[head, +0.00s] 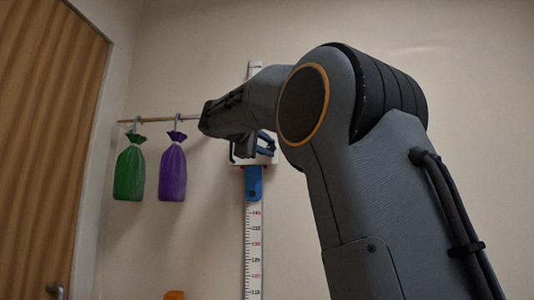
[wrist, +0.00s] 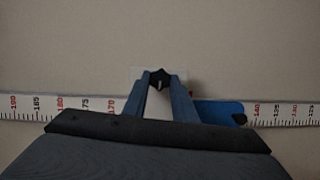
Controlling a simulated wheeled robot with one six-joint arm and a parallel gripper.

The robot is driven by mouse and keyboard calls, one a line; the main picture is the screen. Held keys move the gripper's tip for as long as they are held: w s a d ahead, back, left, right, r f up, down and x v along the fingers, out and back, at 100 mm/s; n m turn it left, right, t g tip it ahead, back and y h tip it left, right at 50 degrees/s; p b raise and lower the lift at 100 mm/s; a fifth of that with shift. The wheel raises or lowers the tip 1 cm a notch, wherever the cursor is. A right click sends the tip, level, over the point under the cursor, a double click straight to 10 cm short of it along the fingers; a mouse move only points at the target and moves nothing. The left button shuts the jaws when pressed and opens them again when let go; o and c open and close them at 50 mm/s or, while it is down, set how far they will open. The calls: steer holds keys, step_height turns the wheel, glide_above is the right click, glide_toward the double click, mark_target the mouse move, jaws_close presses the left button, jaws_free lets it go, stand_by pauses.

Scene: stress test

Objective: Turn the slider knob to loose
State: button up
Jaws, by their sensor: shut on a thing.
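A tall white measuring scale (head: 253,240) with red and black numbers runs up the wall. It lies sideways in the wrist view (wrist: 80,106). A white slider (head: 240,161) with a blue part (head: 254,184) below it sits on the scale; the blue part also shows in the wrist view (wrist: 222,110). The dark star-shaped slider knob (wrist: 160,73) sits in front of the white slider plate. My gripper (wrist: 160,79) is shut on the knob, one finger on each side of it. In the head view, my gripper (head: 265,146) partly covers the slider, and the knob cannot be made out.
A green bag (head: 130,172) and a purple bag (head: 172,172) hang from hooks on a thin rod (head: 155,119) to the left. A wooden door (head: 45,130) is at the far left. A small orange thing (head: 174,295) shows at the bottom edge.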

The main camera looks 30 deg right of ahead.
steer(key=shift+n+b, duration=0.4)
steer(key=shift+n, duration=0.1)
steer(key=o, duration=1)
steer(key=shift+o, duration=0.2)
steer(key=b+v, duration=0.2)
steer(key=v, duration=0.6)
steer(key=shift+f, duration=0.2)
steer(key=shift+w, duration=0.1)
